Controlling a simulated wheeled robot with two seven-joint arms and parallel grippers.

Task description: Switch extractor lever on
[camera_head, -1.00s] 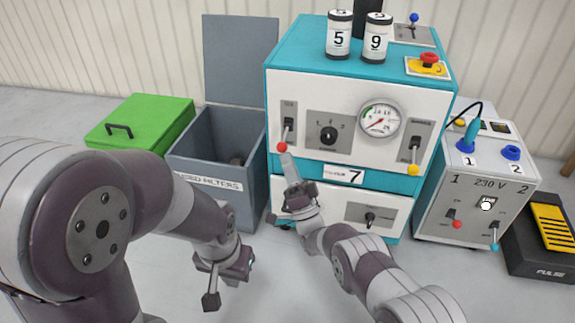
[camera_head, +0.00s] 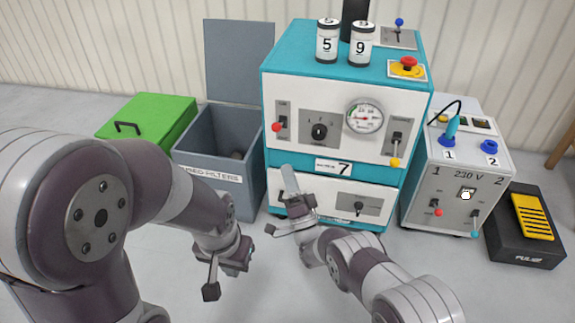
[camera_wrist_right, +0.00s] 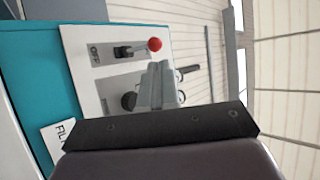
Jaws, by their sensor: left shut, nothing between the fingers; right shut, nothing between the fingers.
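A red-tipped lever (camera_head: 277,127) sits on the left of the white front panel of a teal machine (camera_head: 285,50); the wrist view shows it too (camera_wrist_right: 155,44), beside an "OFF" label. A yellow-tipped lever (camera_head: 395,162) points down at the panel's right. A blue-tipped lever (camera_head: 399,22) stands on top. I cannot read which lever is the extractor's. My right gripper (camera_head: 289,178) is shut and empty, below the red tip and apart from it in the head view; its fingers (camera_wrist_right: 157,85) show in the wrist view. My left gripper (camera_head: 212,287) is shut and empty over the floor.
A grey used-filters bin (camera_head: 220,185) and a green box (camera_head: 150,118) stand left. A 230 V unit (camera_head: 455,190) with two small levers and a black-yellow pedal (camera_head: 525,225) stand right. Canisters 5 (camera_head: 327,45) and 9 (camera_head: 361,45) stand on the machine.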

